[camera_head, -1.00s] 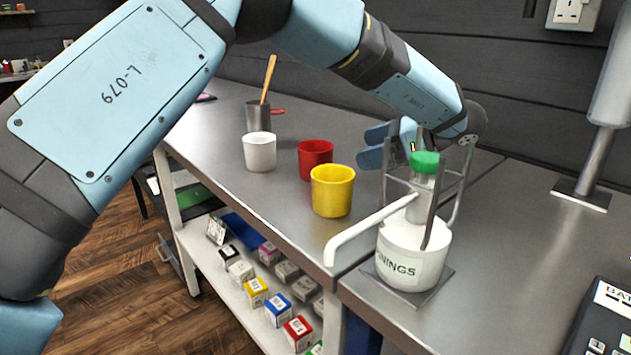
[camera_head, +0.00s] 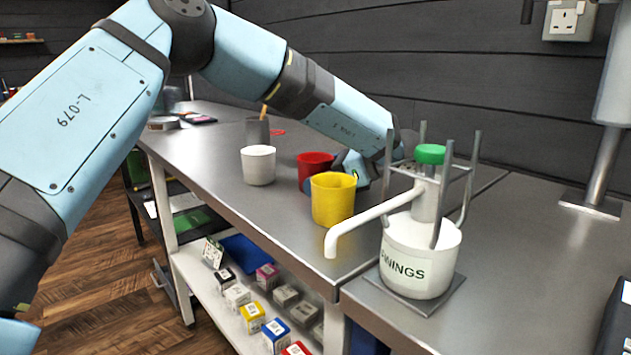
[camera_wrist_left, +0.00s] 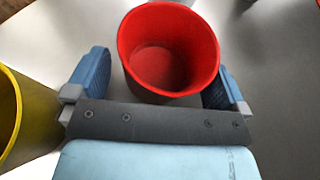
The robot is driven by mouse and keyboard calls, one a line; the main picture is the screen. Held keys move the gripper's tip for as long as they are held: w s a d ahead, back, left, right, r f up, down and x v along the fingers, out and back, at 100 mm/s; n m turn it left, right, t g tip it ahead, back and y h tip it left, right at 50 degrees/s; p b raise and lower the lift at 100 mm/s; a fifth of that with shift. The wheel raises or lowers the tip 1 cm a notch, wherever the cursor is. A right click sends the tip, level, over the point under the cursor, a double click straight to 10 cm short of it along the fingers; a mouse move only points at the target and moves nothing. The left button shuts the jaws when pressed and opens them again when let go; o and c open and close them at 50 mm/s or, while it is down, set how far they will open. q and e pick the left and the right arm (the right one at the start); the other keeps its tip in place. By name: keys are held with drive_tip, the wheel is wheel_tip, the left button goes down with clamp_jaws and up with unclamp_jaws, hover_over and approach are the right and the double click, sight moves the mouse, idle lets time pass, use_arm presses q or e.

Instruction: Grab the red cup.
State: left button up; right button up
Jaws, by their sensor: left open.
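The red cup (camera_head: 313,163) stands upright on the grey metal bench, behind the yellow cup in the head view. In the left wrist view the red cup (camera_wrist_left: 168,50) stands between the two blue fingers of my left gripper (camera_wrist_left: 157,82), seen from above into its empty inside. The gripper is open, with one finger on each side of the cup; the left finger is apart from it, the right one is very close to its wall. In the head view my left gripper (camera_head: 338,178) is low at the cup, partly hidden by the yellow cup.
A yellow cup (camera_head: 333,199) stands close in front; it also shows in the left wrist view (camera_wrist_left: 8,110). A white cup (camera_head: 258,166) stands to the left, a grey pot (camera_head: 257,132) behind. A white bottle (camera_head: 419,255) in a metal frame stands to the right.

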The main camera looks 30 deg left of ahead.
use_arm(q)
drive_tip(key=c, duration=1)
use_arm(e)
drive_tip(key=shift+s+f, duration=0.1)
use_arm(q)
drive_tip(key=shift+r, duration=0.15)
drive_tip(key=shift+c, duration=0.2)
drive_tip(key=shift+r, duration=0.4)
drive_tip(key=shift+r+p, duration=0.6)
drive_tip(key=shift+r, duration=0.1)
use_arm(e)
wheel_tip(320, 180, up, 10)
drive_tip(key=s+f+m+t+p, duration=0.1)
drive_tip(key=s+m+t+p, duration=0.15)
drive_tip(key=p, duration=0.75)
use_arm(q)
wheel_tip(320, 180, up, 18)
drive_tip(key=p, duration=0.4)
drive_tip(key=shift+f+p, duration=0.25)
drive_tip(key=shift+p, duration=0.1)
use_arm(e)
drive_tip(key=d+f+m+g+h, duration=0.1)
drive_tip(key=d+f+g+h, duration=0.2)
drive_tip(key=f, duration=0.5)
drive_tip(key=shift+s+g+h, duration=0.15)
drive_tip(key=shift+g+h, duration=0.35)
drive_tip(key=shift+g, duration=0.05)
